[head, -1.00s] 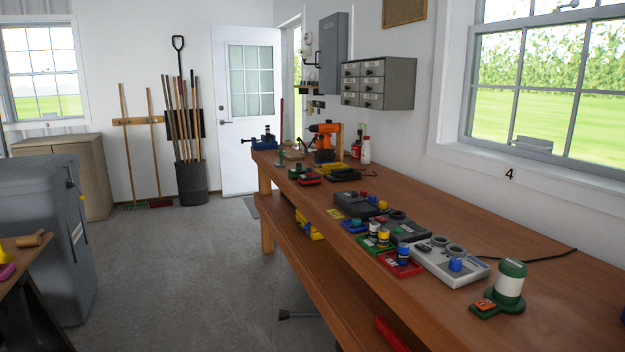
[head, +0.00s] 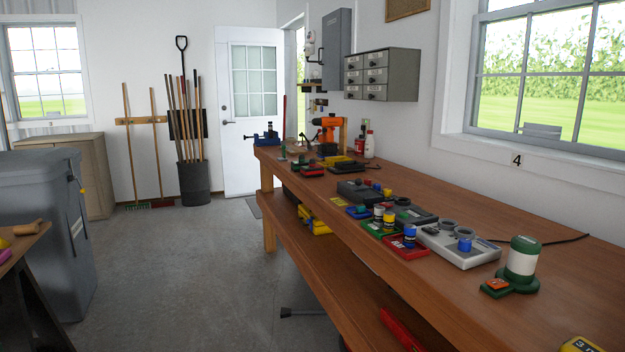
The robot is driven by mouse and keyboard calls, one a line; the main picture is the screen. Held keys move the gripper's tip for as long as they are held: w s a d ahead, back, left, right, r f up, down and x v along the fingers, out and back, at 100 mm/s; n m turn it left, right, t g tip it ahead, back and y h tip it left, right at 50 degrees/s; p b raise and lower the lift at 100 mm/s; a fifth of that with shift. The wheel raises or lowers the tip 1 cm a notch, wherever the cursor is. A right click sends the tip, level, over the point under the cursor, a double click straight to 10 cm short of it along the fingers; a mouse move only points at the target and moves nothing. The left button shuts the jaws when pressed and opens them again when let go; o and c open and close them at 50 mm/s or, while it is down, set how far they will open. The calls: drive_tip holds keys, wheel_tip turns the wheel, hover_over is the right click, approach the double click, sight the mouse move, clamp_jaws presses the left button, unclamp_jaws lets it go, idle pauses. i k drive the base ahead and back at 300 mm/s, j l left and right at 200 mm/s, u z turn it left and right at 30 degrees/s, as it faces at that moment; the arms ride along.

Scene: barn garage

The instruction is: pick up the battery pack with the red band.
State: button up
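Several small battery packs stand on and around chargers and trays on the long wooden workbench (head: 560,290). In the green tray (head: 372,230) stand two packs: a dark one with a pale and reddish part (head: 378,213) and a yellow-banded one (head: 389,218). A blue-banded pack (head: 409,233) stands in the red tray (head: 407,250). Another blue pack (head: 464,244) is on the light grey charger (head: 460,255). A small red piece (head: 367,183) shows by the dark charger (head: 352,190). I cannot tell for certain which pack has the red band. My gripper is not in view.
A green and white device (head: 522,260) stands near the front right of the bench, with a yellow item (head: 581,344) at the bottom edge. An orange drill (head: 328,130) is at the far end. A grey bin (head: 45,230) stands left; the floor (head: 200,270) between is open.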

sight(312, 169)
drive_tip(key=i+j+z, duration=0.2)
drive_tip(key=i+j, duration=0.3)
drive_tip(key=i, duration=0.55)
drive_tip(key=i+j+z, duration=0.25)
drive_tip(key=i+j, duration=0.45)
drive_tip(key=i, duration=0.3)
drive_tip(key=i+j+z, duration=0.2)
drive_tip(key=i+j, duration=0.65)
drive_tip(key=i, duration=0.1)
